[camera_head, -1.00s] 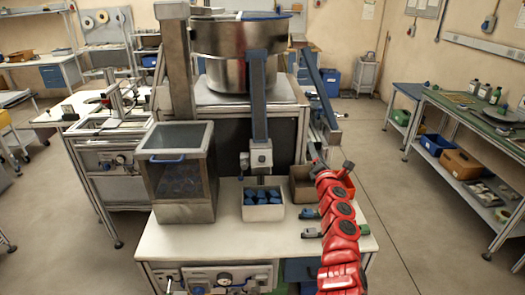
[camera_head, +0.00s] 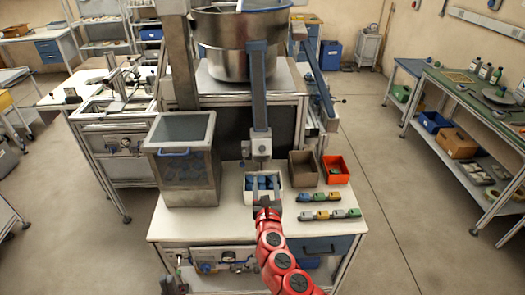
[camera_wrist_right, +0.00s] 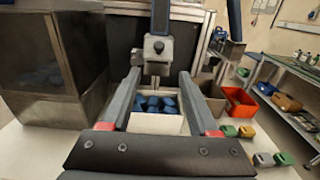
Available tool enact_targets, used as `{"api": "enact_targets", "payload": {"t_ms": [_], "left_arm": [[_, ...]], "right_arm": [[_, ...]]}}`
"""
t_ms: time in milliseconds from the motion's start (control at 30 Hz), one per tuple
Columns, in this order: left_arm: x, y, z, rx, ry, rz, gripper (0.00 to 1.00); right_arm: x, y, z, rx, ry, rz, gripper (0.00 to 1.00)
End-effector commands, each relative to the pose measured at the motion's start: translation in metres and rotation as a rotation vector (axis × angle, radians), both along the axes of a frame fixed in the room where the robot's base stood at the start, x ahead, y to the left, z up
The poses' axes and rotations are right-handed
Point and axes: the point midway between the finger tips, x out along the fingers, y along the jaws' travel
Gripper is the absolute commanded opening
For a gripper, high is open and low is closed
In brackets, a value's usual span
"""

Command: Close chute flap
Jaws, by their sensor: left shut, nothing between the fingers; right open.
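The grey-blue chute (camera_head: 259,92) comes down to a small grey metal block (camera_head: 261,145) above a white bin (camera_head: 278,200) of blue pieces (camera_head: 262,182). The chute and block also show upright in the right wrist view (camera_wrist_right: 157,47). I cannot make out the flap's exact position. My right gripper (camera_head: 265,202) is open and empty, low in front of the chute. Its fingers reach forward over either side of the white bin in the right wrist view (camera_wrist_right: 160,100). My left gripper (camera_head: 174,284) shows only as a small dark part at the bottom edge, shut and empty.
A clear-sided box (camera_head: 182,160) stands left of the bin. A brown bin (camera_head: 303,168) and a red-orange bin (camera_head: 335,169) stand right. Several coloured pieces (camera_head: 330,214) lie in rows at the right. The table's front left (camera_head: 185,222) is clear.

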Motion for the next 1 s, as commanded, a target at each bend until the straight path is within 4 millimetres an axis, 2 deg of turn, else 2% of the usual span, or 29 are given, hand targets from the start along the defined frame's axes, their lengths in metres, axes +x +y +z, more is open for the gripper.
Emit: {"api": "enact_targets", "payload": {"t_ms": [233,400,800,1000], "left_arm": [[0.0,0.0,0.01,0.0,0.0,0.0,0.0],[0.0,0.0,0.008,0.0,0.0,0.0,0.0],[0.0,0.0,-0.019,0.0,0.0,0.0,0.0],[0.0,0.0,-0.034,0.0,0.0,0.0,0.0]], "right_arm": [[0.04,0.001,0.003,0.002,0.001,-0.001,0.61],[0.067,0.001,0.002,0.005,0.0,0.001,0.61],[0.125,0.001,-0.001,0.006,-0.002,0.002,0.61],[0.144,0.0,-0.003,0.005,0.0,-0.001,0.61]]}}
